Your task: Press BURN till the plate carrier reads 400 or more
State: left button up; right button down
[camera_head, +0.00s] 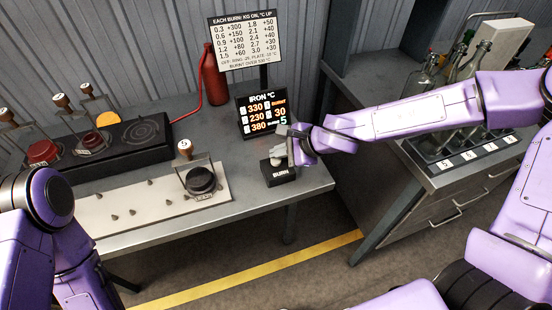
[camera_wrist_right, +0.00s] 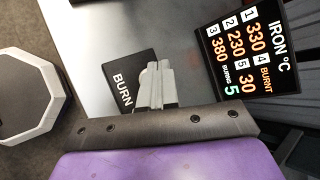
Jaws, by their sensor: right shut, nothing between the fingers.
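The black BURN block (camera_head: 279,173) sits near the right end of the grey bench; it also shows in the wrist view (camera_wrist_right: 122,86). My right gripper (camera_head: 284,152) is shut and empty, with its fingertips over the block, covering its top; I cannot tell whether they touch. In the wrist view the shut fingers (camera_wrist_right: 157,72) overlap the block's right side. The IRON °C display (camera_wrist_right: 252,55) reads 1: 330, 2: 230, 3: 380, 4: BURNT, 5: 30, with BURNS 5. A carrier with a knob marked 5 (camera_head: 202,181) stands on the pale plate. My left gripper is out of view.
A chart (camera_head: 246,40) lists temperature rise per burn by kg. Behind the pale plate (camera_head: 130,205) is a black burner unit (camera_head: 140,130) with several knobbed pieces. Bottles (camera_head: 420,78) stand on the right cabinet.

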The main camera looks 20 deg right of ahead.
aim_at(279, 161)
jog(key=shift+f+b, duration=0.35)
jog(key=shift+f, duration=0.1)
dwell(0.4)
dwell(0.3)
jog(key=shift+r+p, duration=0.85)
jog(key=shift+p, duration=0.2)
notch_tip(279, 161, up, 5)
jog(key=p, duration=0.5)
jog(key=shift+r+p, duration=0.1)
jog(key=shift+p, duration=0.2)
